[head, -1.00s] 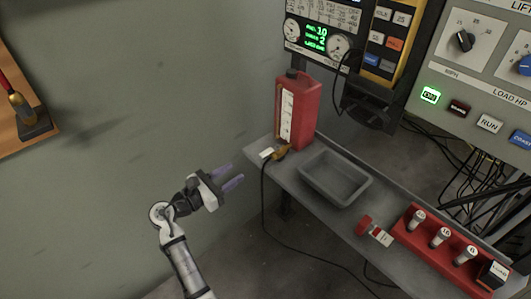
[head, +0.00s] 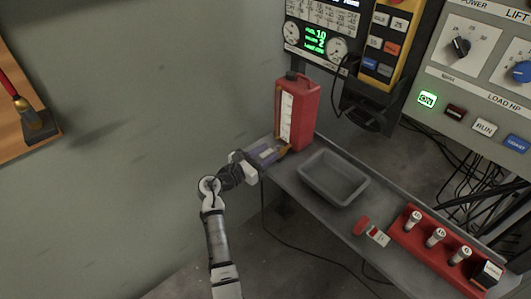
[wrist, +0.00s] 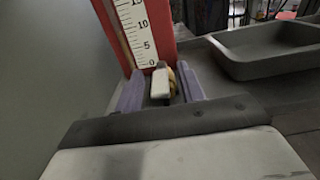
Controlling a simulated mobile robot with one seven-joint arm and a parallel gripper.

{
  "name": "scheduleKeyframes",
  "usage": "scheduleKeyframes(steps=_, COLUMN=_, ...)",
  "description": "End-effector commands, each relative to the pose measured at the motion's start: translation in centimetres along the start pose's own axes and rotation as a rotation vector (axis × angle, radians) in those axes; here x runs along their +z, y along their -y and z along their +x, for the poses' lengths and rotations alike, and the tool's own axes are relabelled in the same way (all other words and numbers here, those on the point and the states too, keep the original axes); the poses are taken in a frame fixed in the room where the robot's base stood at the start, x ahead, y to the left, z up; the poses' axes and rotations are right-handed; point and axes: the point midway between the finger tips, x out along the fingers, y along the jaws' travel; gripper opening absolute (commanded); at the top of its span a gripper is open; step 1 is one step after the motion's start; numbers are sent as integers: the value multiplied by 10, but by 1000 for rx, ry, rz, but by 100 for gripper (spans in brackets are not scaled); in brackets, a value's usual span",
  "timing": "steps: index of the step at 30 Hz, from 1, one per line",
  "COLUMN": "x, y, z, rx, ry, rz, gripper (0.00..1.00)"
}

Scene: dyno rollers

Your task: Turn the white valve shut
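The white valve handle (wrist: 160,84) sits on a brass fitting (wrist: 172,80) at the foot of the red container (head: 298,112), below its white scale. In the wrist view the handle looks like a small upright block between my gripper's (wrist: 160,90) two purple fingers. The fingers are apart, with a visible gap on the left side of the handle; the right finger is close to the brass fitting. In the head view my gripper (head: 268,154) is at the shelf's left end, beside the container's base, and it hides the handle.
A grey tray (head: 308,181) stands on the grey shelf (head: 290,184) right of my gripper. A red rack (head: 403,236) with several white-labelled parts is further right. A cable hangs below the shelf. The wall is on the left.

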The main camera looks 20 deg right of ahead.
Motion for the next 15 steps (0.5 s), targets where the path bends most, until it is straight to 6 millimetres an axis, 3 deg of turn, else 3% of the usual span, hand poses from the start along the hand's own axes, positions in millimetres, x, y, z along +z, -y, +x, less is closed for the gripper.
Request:
scheduleKeyframes(steps=7, x=0, y=0, z=1, rx=0, ry=0, rz=0, gripper=39)
scheduleKeyframes(steps=15, x=0, y=0, z=1, rx=0, ry=0, rz=0, gripper=5)
